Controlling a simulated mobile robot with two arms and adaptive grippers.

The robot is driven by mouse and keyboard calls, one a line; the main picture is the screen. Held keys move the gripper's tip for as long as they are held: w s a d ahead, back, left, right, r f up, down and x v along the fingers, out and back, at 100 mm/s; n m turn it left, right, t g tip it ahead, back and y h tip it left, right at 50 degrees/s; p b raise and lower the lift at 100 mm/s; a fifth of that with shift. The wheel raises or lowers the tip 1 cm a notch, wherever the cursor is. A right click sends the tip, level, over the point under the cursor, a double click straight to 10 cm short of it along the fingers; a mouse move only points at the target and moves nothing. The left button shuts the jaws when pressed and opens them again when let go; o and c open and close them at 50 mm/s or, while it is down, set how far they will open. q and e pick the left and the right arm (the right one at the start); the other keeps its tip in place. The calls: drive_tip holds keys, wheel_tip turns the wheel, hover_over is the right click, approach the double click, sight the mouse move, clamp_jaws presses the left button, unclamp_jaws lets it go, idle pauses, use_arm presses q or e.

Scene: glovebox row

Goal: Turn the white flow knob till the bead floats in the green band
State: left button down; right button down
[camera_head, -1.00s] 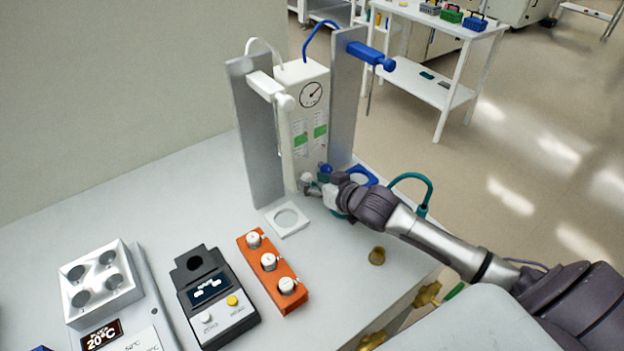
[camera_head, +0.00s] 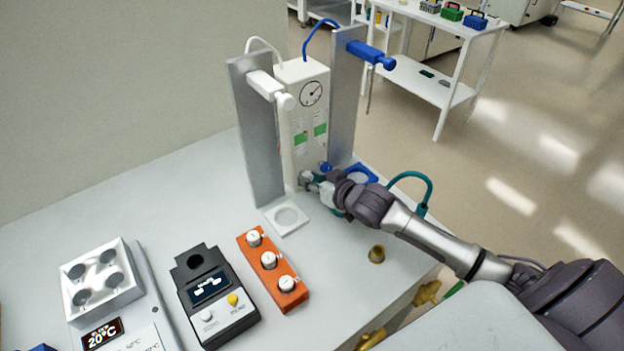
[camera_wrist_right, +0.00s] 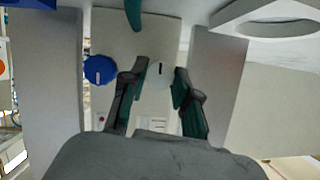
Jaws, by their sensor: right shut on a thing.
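The white flow knob (camera_wrist_right: 160,74) sits low on the front of the pale flow unit (camera_head: 304,78). My right gripper (camera_head: 311,181) is at this knob. In the right wrist view its two dark fingers (camera_wrist_right: 160,82) are on either side of the knob, shut on it. A blue knob (camera_wrist_right: 98,70) is beside it, outside the fingers; it also shows in the head view (camera_head: 326,167). Two green bands, left (camera_head: 299,139) and right (camera_head: 320,130), are on the unit's front. The bead is too small to make out. My left gripper is not in view.
Grey upright panels, left (camera_head: 256,150) and right (camera_head: 343,95), flank the unit. A white ring holder (camera_head: 287,232) and a blue one (camera_head: 373,175) stand in front. An orange block with knobs (camera_head: 283,292), a black device (camera_head: 238,323) and a small brass cup (camera_head: 377,254) are nearer.

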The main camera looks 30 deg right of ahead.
drive_tip(key=shift+a+r+n+h+p, duration=0.1)
drive_tip(key=shift+a+n+h+p, duration=0.05)
drive_tip(key=shift+n+h+p, duration=0.85)
drive_tip(key=shift+n+h, duration=0.2)
drive_tip(key=shift+n, duration=0.3)
drive_tip(key=shift+a+f+n+t+h, duration=0.1)
drive_tip(key=shift+f+n+t+h, duration=0.15)
drive_tip(key=shift+n+h, duration=0.5)
drive_tip(key=shift+r+n+t+h+b, duration=0.1)
drive_tip(key=shift+n+t+h+b, duration=0.4)
drive_tip(key=shift+n, duration=0.85)
drive_tip(key=c, duration=0.9)
unclamp_jaws()
drive_tip(key=shift+o, duration=0.2)
